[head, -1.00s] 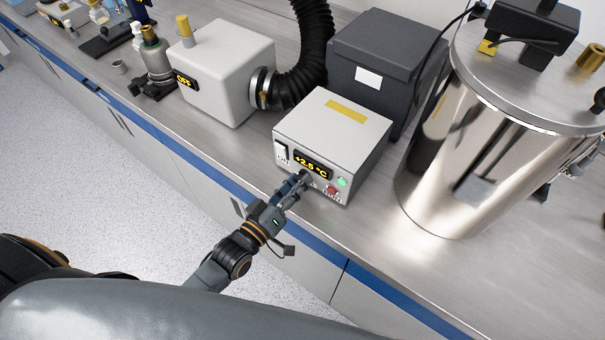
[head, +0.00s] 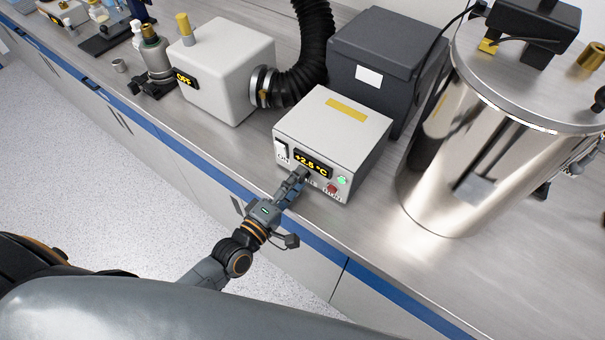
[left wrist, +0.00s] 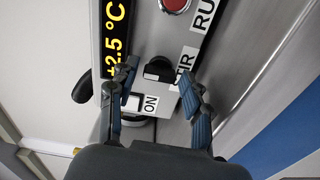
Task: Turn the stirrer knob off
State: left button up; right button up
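The stirrer knob (left wrist: 158,70) is a small black knob on the front panel of the grey control box (head: 345,125), beside a partly covered label ending in "TIR". My left gripper (left wrist: 158,72) is open, with one finger on each side of the knob and a visible gap to it. In the head view my left gripper (head: 300,175) is at the lower front of the box, and its fingers hide the knob. My right gripper is in neither view.
The panel has a yellow temperature display (head: 311,164), an ON switch (head: 281,151), a green light (head: 342,181) and a red button (head: 332,189). A steel vessel (head: 450,165) stands right, a dark box (head: 385,60) behind. Bare bench lies before the control box.

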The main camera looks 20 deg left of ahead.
pick_arm(q)
jog(key=shift+o, duration=1.3)
jog(key=shift+f, duration=0.1)
jog(key=shift+v, duration=1.55)
jog(key=p+v, duration=0.1)
jog(key=v, duration=0.2)
